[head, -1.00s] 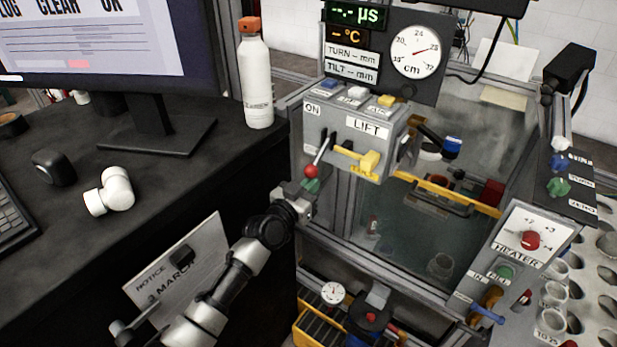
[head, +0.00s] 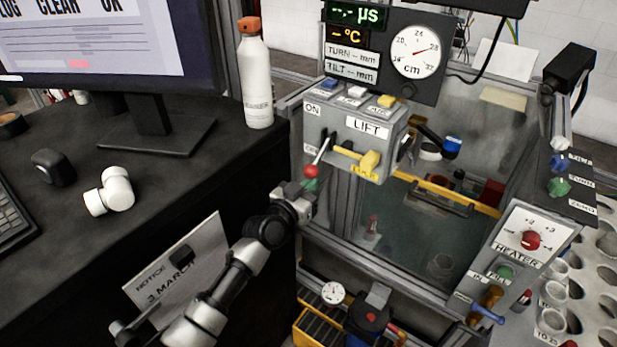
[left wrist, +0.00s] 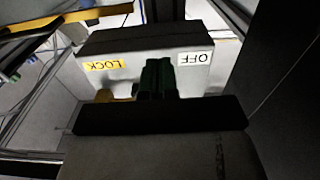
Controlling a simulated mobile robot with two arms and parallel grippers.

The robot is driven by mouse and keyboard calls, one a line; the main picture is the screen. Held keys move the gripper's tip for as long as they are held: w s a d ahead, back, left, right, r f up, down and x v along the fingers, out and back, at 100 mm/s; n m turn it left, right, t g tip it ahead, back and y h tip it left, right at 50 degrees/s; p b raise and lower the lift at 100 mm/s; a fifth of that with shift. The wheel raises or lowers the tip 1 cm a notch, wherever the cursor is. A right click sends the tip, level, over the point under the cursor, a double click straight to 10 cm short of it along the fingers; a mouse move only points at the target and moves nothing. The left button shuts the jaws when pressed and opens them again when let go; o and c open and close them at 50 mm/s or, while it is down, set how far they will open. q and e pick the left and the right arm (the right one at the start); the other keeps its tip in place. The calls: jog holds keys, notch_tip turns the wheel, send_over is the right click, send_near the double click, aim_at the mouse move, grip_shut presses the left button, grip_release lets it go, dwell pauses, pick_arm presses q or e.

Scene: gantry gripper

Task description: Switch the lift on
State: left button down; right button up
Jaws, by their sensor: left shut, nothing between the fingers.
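The grey lift switch box (head: 340,118) is in the middle of the head view, marked LIFT, with ON at the top and OFF lower down. Its lever ends in a red knob (head: 311,171) and points down toward OFF. A yellow lock handle (head: 369,162) is to the right of the lever. My left gripper (head: 311,186) is shut and empty, its green tips just below the red knob; I cannot tell whether they touch it. In the left wrist view the shut tips (left wrist: 159,77) stand before the box between the OFF and LOCK labels; the knob is hidden there. My right gripper is not in view.
A white bottle (head: 256,80) stands on the dark desk (head: 225,150) to the left of the box. A dial gauge (head: 418,52) is above right. The glass-walled tank and the heater panel (head: 530,235) are to the right.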

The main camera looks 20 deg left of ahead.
pick_arm(q)
notch_tip(320, 180, up, 8)
jog(key=p, duration=0.7)
jog(key=shift+s+f, duration=0.1)
jog(key=shift+f, duration=0.15)
jog(key=shift+s+a+f, duration=0.15)
jog(key=shift+s+f, duration=0.25)
jog(key=shift+f, duration=0.1)
jog(key=shift+s+a+f+b, duration=0.2)
jog(key=shift+s+f+b, duration=0.1)
jog(key=shift+s, duration=0.2)
jog(key=p, duration=0.2)
send_near(308, 169)
jog(key=shift+x, duration=0.8)
jog(key=shift+r, duration=0.1)
